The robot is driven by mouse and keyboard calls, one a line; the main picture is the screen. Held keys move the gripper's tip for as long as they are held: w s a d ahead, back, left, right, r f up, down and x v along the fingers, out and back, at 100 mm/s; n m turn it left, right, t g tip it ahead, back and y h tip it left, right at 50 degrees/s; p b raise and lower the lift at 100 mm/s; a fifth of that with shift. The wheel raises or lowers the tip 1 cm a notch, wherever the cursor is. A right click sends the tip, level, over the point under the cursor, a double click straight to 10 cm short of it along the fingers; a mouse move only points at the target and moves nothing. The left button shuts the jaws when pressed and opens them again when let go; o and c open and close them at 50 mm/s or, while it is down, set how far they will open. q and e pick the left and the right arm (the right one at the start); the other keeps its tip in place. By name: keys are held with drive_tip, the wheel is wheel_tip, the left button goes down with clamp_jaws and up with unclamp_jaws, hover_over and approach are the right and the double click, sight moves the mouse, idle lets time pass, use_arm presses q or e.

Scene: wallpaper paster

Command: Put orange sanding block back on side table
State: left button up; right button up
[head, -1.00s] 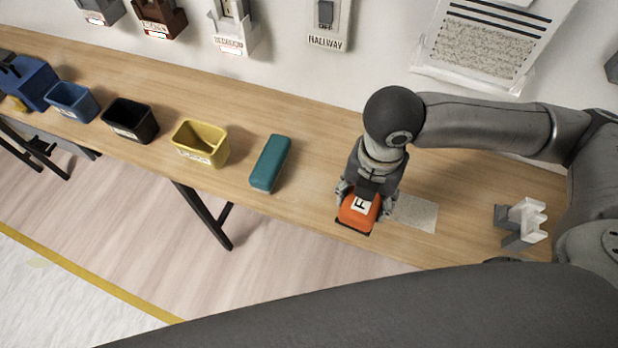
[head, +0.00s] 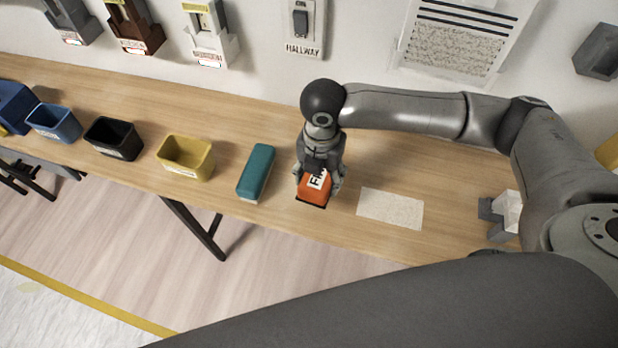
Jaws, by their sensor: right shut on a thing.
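The orange sanding block (head: 314,190) has a white label with black letters and a dark base. My right gripper (head: 318,184) is shut on it from above. The block is at the front part of the wooden side table (head: 385,165), between a teal block and a pale sheet. I cannot tell whether its base touches the tabletop. The gripper hides the block's far part. My left gripper is not in view.
The teal block (head: 256,172) lies close to the left of the orange block. The pale sheet (head: 391,208) lies flat to the right. Yellow (head: 186,158), black (head: 113,138) and blue (head: 55,123) bins stand further left. A grey-and-white holder (head: 503,215) is at the right.

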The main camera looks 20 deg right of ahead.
sight(311, 176)
drive_tip(key=w+f, duration=0.1)
drive_tip(key=f, duration=0.1)
drive_tip(key=w+a+f, duration=0.1)
drive_tip(key=w+f, duration=0.1)
drive_tip(key=f+p, duration=0.2)
drive_tip(key=f, duration=0.1)
drive_tip(key=shift+w+a, duration=0.1)
drive_tip(key=shift+w, duration=0.3)
drive_tip(key=shift+f, duration=0.3)
drive_tip(key=shift+f, duration=0.1)
drive_tip(key=shift+f, duration=0.15)
drive_tip(key=o, duration=1)
drive_tip(key=shift+o, duration=0.2)
drive_tip(key=shift+f+b, duration=0.1)
drive_tip(key=shift+b, duration=0.5)
drive_tip(key=r, duration=0.7)
drive_tip(key=s+r+b, duration=0.1)
drive_tip(key=r, duration=0.3)
drive_tip(key=shift+r, duration=0.1)
